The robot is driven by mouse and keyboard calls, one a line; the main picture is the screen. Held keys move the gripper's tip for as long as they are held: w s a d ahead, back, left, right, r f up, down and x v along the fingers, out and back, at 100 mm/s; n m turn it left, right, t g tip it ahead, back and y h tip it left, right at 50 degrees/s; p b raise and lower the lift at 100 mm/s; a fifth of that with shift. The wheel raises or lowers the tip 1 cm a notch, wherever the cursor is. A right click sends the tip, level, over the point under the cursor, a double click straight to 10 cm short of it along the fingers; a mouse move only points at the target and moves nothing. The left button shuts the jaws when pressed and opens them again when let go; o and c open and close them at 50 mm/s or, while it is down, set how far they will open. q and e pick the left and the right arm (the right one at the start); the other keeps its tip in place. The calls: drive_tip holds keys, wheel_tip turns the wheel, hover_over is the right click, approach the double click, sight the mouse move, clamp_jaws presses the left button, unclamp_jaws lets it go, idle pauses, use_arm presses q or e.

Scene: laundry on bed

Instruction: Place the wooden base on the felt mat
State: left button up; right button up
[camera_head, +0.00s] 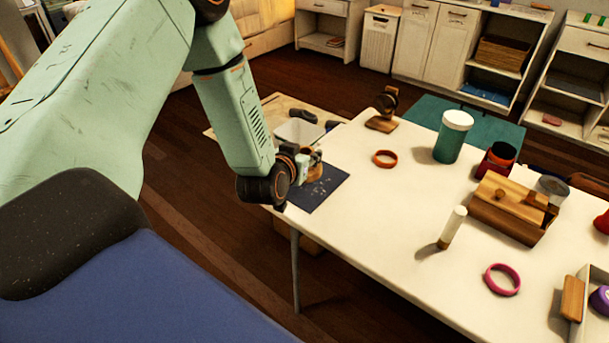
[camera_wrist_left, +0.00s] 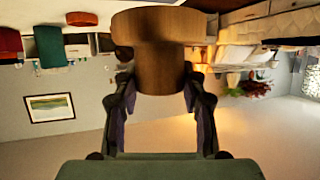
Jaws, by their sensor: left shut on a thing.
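The wooden base (camera_wrist_left: 160,68) is a round brown wooden piece with a wide top and a narrower cylinder. In the left wrist view my left gripper (camera_wrist_left: 160,90) is shut on it, with a finger on each side. In the head view my left gripper (camera_head: 306,164) is over the dark felt mat (camera_head: 322,194) at the table's near left corner. The wooden base (camera_head: 317,171) shows there only partly, behind the fingers. I cannot tell whether it touches the mat. My right gripper is not in view.
A wooden stand (camera_head: 382,122) and an orange ring (camera_head: 385,159) are on the white table (camera_head: 385,220) beyond the mat. A green jar (camera_head: 453,138), a white-capped tube (camera_head: 452,228), a wooden box (camera_head: 508,212) and a pink ring (camera_head: 502,280) stand farther right. The table's middle is clear.

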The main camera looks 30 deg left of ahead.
use_arm(q)
drive_tip(key=shift+w+f, duration=0.15)
drive_tip(key=shift+f, duration=0.8)
drive_tip(key=f+b, duration=0.1)
drive_tip(key=f, duration=0.2)
drive_tip(key=shift+s+f, duration=0.2)
drive_tip(key=shift+w+f, duration=0.1)
drive_tip(key=shift+w, duration=0.1)
drive_tip(key=shift+s+f+b, duration=0.1)
drive_tip(key=shift+s+b, duration=0.15)
drive_tip(key=shift+b, duration=0.05)
drive_tip(key=o, duration=1.2)
drive_tip(key=shift+w+f, duration=0.1)
drive_tip(key=shift+w, duration=0.1)
drive_tip(key=shift+s, duration=0.15)
